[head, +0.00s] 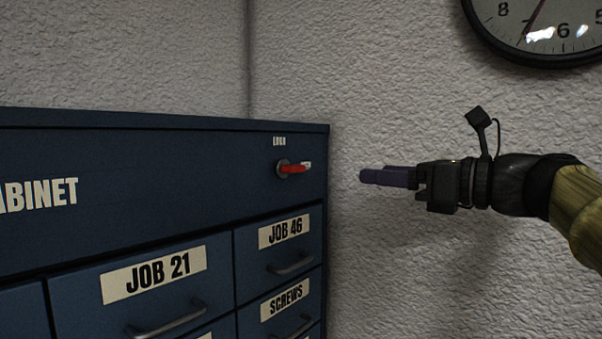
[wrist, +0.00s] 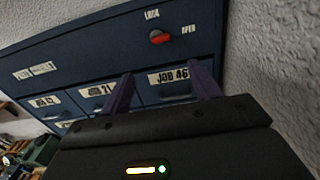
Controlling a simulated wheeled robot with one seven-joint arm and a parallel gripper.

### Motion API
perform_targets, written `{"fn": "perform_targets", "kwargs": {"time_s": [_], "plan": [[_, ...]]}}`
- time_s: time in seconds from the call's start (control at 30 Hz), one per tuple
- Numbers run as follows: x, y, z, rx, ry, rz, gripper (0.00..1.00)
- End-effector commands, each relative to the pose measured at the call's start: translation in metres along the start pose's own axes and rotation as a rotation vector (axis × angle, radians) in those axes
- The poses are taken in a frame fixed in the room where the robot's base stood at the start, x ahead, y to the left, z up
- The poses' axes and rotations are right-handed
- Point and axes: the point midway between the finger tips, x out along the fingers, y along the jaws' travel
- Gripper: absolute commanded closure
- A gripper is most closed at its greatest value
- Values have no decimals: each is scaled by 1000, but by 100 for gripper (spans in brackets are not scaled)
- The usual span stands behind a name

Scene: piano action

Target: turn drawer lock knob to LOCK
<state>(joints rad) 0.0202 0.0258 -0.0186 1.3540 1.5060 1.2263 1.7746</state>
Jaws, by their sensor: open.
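The red lock knob (head: 294,169) sits on a round base at the upper right of the blue cabinet's front. Its handle points right, toward the OPEN label (wrist: 189,29); the LOCK label (head: 279,141) is above it. In the wrist view the knob (wrist: 160,37) shows beyond the fingers, near the top. My gripper (head: 364,176) is to the right of the knob in the head view, apart from it at about the same height. In the wrist view its two purple fingers (wrist: 163,87) are spread apart with nothing between them.
The blue cabinet (head: 150,150) has labelled drawers with protruding handles, including JOB 46 (head: 284,231) below the knob. A white textured wall stands behind and to the right, with a clock (head: 545,25) high up. Blurred clutter (wrist: 30,145) lies at the wrist view's lower left.

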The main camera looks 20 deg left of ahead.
Motion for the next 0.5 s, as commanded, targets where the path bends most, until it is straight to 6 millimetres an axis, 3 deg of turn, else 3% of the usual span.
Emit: {"fn": "perform_targets", "kwargs": {"time_s": [0.27, 0.5], "plan": [[2, -1, -1, 0, 3, -2, 38], [26, 0, 1, 0, 3, 1, 38]]}}
